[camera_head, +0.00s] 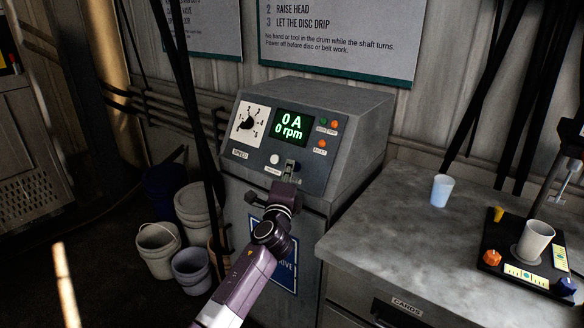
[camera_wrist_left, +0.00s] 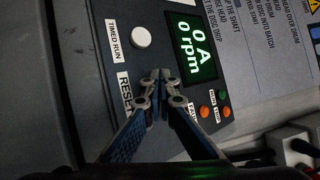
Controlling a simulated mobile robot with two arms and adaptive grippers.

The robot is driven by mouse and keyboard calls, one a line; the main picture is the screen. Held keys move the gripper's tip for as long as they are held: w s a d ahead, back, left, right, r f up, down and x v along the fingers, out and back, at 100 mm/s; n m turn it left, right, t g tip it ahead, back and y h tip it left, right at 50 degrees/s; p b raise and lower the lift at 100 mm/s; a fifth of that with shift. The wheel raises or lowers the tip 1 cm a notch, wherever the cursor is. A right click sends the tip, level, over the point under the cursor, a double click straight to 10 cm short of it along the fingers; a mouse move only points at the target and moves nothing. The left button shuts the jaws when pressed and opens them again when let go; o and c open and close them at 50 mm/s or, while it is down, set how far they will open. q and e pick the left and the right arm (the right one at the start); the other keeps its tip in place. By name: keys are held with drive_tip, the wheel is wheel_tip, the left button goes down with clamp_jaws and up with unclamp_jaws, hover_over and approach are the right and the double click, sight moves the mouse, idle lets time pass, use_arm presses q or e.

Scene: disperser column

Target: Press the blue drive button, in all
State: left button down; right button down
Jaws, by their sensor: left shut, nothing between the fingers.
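The grey drive cabinet (camera_head: 345,118) has a sloping dark control panel with a lit display (camera_head: 293,123) reading 0 A and 0 rpm. A blue plate (camera_head: 287,278) on the cabinet front carries lettering ending in "RIVE", partly behind my arm. I cannot make out a blue button in either view. My left gripper (camera_head: 290,168) is shut and empty at the panel's lower edge. In the left wrist view its fingertips (camera_wrist_left: 160,78) are close to the panel, beside the RESET label (camera_wrist_left: 125,90) and below the display (camera_wrist_left: 190,45). Whether they touch it is unclear.
A white button (camera_wrist_left: 141,37), labelled TIMED RUN, is near the fingertips. Green and orange lamps (camera_wrist_left: 208,111) are right of them. A grey bench (camera_head: 400,225) at right holds a pale blue cup (camera_head: 441,188) and a black tray (camera_head: 497,259). Buckets (camera_head: 158,246) stand left.

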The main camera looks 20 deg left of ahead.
use_arm(q)
drive_tip(key=shift+s+f, duration=0.1)
drive_tip(key=shift+f, duration=0.2)
use_arm(e)
drive_tip(key=shift+f, duration=0.2)
use_arm(q)
drive_tip(key=shift+s+d+r+p, duration=0.25)
drive_tip(key=shift+s+r+p, duration=0.3)
drive_tip(key=shift+p, duration=0.35)
use_arm(e)
drive_tip(key=shift+w+a+r, duration=0.1)
drive_tip(key=shift+r, duration=0.45)
